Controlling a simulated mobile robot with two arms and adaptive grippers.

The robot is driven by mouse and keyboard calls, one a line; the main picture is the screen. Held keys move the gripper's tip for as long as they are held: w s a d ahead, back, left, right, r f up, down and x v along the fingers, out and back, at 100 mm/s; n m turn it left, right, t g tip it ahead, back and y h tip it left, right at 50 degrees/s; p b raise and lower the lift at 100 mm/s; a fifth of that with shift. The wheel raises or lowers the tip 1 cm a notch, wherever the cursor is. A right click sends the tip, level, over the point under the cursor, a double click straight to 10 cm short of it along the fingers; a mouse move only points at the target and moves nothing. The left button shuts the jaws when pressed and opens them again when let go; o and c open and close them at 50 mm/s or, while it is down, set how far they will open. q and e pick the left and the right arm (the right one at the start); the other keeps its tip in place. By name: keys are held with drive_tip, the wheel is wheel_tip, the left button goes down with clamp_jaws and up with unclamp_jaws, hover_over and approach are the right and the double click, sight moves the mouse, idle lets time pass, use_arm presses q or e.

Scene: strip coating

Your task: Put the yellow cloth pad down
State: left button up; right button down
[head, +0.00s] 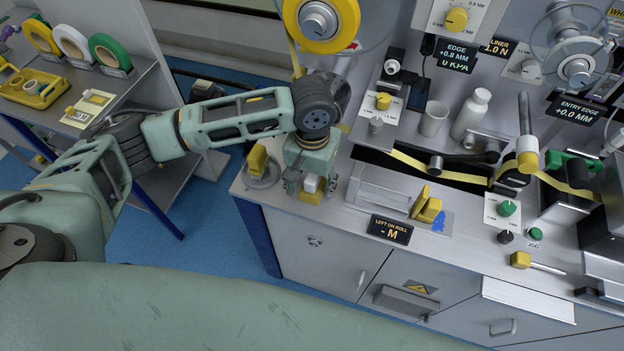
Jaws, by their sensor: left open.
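My left gripper (311,184) points down at the left end of the grey bench top. It is open. A small white and yellow piece (310,186) shows between its fingers, partly hidden by them; I cannot tell whether it touches the bench. A yellow pad-like piece (258,160) stands in a round grey dish just left of the gripper. Another yellow piece (427,206) with an upright part rests on a grey plate beside a blue patch, to the right. I cannot tell from the picture which piece is the cloth pad. My right gripper is not in view.
A yellow reel (320,20) hangs above my left wrist. A yellow strip (460,172) crosses rollers to the right. A shelf (140,85) with tape rolls is at left.

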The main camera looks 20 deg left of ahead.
sight(312, 176)
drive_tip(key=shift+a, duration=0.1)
use_arm(q)
drive_tip(key=shift+r, duration=0.25)
wheel_tip(312, 176, up, 11)
drive_tip(key=shift+f, duration=0.2)
drive_tip(key=shift+r, duration=0.65)
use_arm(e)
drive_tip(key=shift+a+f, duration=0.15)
use_arm(q)
drive_tip(key=shift+s+f, duration=0.1)
